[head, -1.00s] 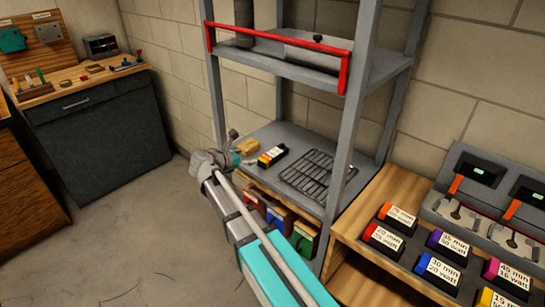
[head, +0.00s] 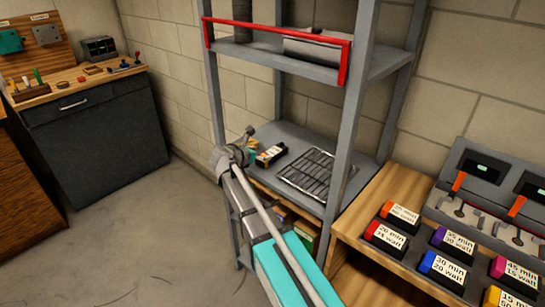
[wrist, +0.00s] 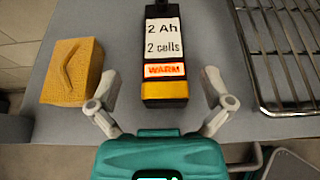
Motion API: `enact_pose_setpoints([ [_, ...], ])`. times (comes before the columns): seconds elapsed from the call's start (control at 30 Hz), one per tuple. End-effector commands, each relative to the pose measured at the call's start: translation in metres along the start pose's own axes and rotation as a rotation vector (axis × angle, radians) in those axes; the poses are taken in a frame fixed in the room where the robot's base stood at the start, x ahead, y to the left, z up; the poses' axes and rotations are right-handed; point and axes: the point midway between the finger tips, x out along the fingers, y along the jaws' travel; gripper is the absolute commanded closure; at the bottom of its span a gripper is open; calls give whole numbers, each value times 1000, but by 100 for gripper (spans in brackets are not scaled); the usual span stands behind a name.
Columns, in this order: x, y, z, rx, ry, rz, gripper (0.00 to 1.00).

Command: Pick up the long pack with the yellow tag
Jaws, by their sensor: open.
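The long black pack (wrist: 166,50) lies on the grey shelf, pointing away from me in the wrist view. It has a white label reading "2 Ah 2 cells", an orange "WARM" strip and a yellow band at its near end. In the head view the pack (head: 271,154) is on the middle shelf, partly behind my arm. My gripper (wrist: 160,80) is open and empty, one finger to each side of the pack's near end. Neither finger appears to touch it; the height gap is hard to judge.
A yellow-brown block (wrist: 72,72) with a curved groove sits just left of my left finger. A wire rack (wrist: 282,50) lies to the right of the pack. Shelf posts (head: 350,120) and an upper shelf with a red rail (head: 280,32) frame the space.

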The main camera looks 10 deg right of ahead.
Motion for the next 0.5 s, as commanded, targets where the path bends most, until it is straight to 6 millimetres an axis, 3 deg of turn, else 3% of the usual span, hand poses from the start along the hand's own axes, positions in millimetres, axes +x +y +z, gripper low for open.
enact_pose_setpoints([
  [0.27,5,0,-1,0,0,0,0],
  [0.5,31,-2,-3,0,0,-1,0],
])
